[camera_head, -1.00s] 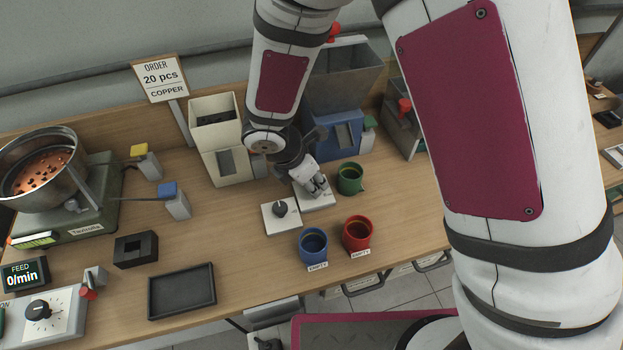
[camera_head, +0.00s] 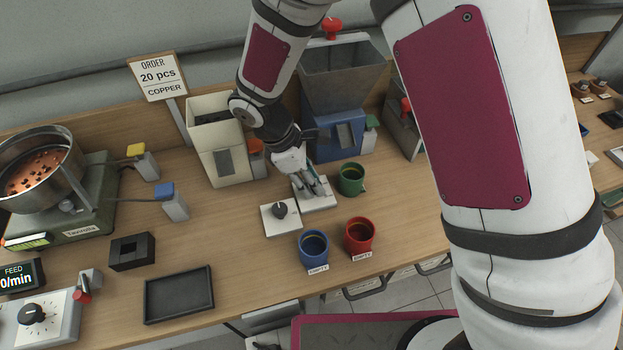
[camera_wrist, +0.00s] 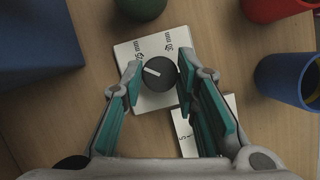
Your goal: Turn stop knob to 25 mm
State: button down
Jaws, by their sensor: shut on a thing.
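The stop knob (camera_wrist: 160,74) is a round black knob with a white pointer line on a white plate (camera_wrist: 126,56). The plate has two "mm" labels; their small digits are hard to read. In the wrist view the pointer slants toward the left label. My gripper (camera_wrist: 158,68) has one teal-padded finger on each side of the knob and is shut on it. In the head view my gripper (camera_head: 316,190) is down at the plate (camera_head: 322,204) and hides the knob. A second white plate with a black knob (camera_head: 279,210) sits just left.
A green cup (camera_head: 351,179) stands close right of the plate. A blue cup (camera_head: 314,247) and a red cup (camera_head: 359,236) stand in front. A blue hopper unit (camera_head: 345,135) and a cream one (camera_head: 216,150) stand behind. Bare table lies left of the second plate.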

jog(key=shift+w+m+g+b, duration=0.15)
jog(key=shift+m+g+b, duration=0.45)
jog(key=shift+m, duration=1.4)
jog(key=shift+g, duration=0.3)
jog(key=c, duration=1.3)
grip_release()
jog(key=shift+v, duration=6)
jog(key=shift+d+r, duration=0.1)
jog(key=shift+d, duration=0.1)
